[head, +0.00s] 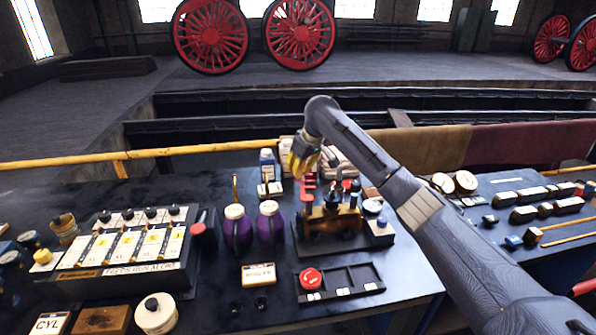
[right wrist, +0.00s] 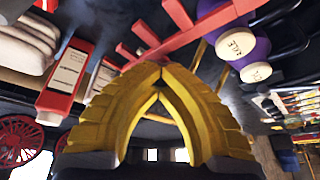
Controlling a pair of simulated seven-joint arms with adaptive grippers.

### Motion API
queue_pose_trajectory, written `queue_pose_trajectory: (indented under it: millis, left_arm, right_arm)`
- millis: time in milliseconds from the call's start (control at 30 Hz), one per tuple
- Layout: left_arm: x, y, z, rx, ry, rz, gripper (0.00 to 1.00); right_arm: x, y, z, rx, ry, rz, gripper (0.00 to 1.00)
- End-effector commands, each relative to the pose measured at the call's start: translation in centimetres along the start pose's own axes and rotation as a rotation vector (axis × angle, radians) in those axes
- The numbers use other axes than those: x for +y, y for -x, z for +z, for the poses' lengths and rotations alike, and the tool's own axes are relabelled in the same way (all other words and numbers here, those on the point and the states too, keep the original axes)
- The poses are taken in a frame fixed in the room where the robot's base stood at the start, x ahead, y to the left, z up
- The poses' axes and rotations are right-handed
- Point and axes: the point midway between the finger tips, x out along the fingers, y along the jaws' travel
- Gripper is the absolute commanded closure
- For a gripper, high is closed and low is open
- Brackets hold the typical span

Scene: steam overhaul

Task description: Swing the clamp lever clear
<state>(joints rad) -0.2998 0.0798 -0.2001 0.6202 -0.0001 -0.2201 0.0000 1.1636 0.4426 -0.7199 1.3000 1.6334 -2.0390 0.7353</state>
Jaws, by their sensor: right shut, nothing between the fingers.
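My right gripper (head: 302,160) has yellow fingers and hangs above the back of the bench, behind the brass and black fixture (head: 333,216). In the right wrist view its fingertips (right wrist: 160,72) meet, with nothing between them. The fixture stands on a dark base and has red and dark parts on top. I cannot tell which part is the clamp lever. My left gripper is not in view.
Two purple bottles with cream caps (head: 235,212) stand left of the fixture. A black tray (head: 340,281) with a red round knob (head: 310,279) lies in front. A labelled panel (head: 125,245) fills the left. A white and red bottle (right wrist: 70,80) is near the gripper.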

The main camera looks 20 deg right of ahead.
Motion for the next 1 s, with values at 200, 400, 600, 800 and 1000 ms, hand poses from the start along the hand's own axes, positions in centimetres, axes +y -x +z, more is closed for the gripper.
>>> queue_pose_trajectory:
  millis: [200,400,600,800,1000]
  left_arm:
    - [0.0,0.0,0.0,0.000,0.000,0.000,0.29]
    - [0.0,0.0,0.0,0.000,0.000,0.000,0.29]
    - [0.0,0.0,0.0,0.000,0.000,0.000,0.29]
    - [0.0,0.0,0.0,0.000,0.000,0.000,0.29]
    - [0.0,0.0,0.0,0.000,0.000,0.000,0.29]
  right_arm:
    - [0.1,0.0,0.0,0.001,-0.001,0.001,1.00]
    - [-0.7,-0.1,-0.3,-0.001,0.071,-0.028,1.00]
    - [-1.1,-0.1,-0.5,0.002,0.103,-0.043,1.00]
    - [-1.2,-0.1,-0.5,0.002,0.103,-0.044,0.99]
    - [-1.1,-0.1,-0.5,0.001,0.102,-0.043,0.76]
